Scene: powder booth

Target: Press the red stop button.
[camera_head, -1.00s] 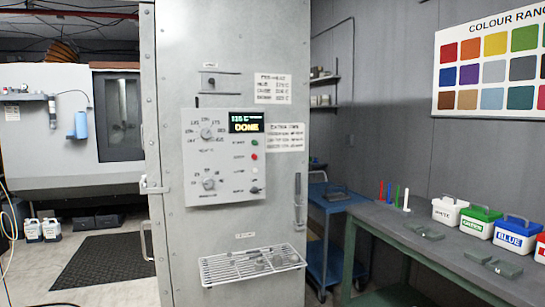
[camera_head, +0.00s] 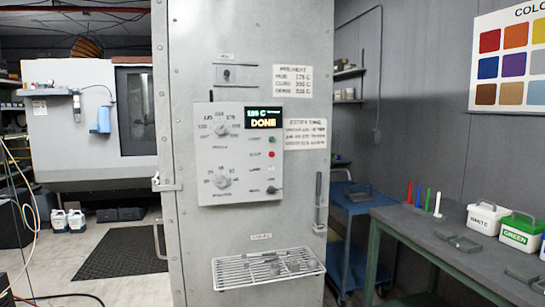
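The red stop button (camera_head: 271,154) is a small round button on the right side of the white control panel (camera_head: 238,178). A green button (camera_head: 271,140) sits just above it and a dark switch (camera_head: 272,189) sits below. The panel's display (camera_head: 263,118) reads "DONE" under a temperature line. Two dials are on the panel's left half. The panel is mounted on the front of a tall grey cabinet (camera_head: 300,220). Neither of my grippers shows in this view.
A wire rack (camera_head: 225,276) with small metal items juts from the cabinet below the panel. A green-legged bench (camera_head: 400,215) with labelled tubs stands at right, a blue cart (camera_head: 342,210) behind it. Open floor with a black mat (camera_head: 125,252) lies at left.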

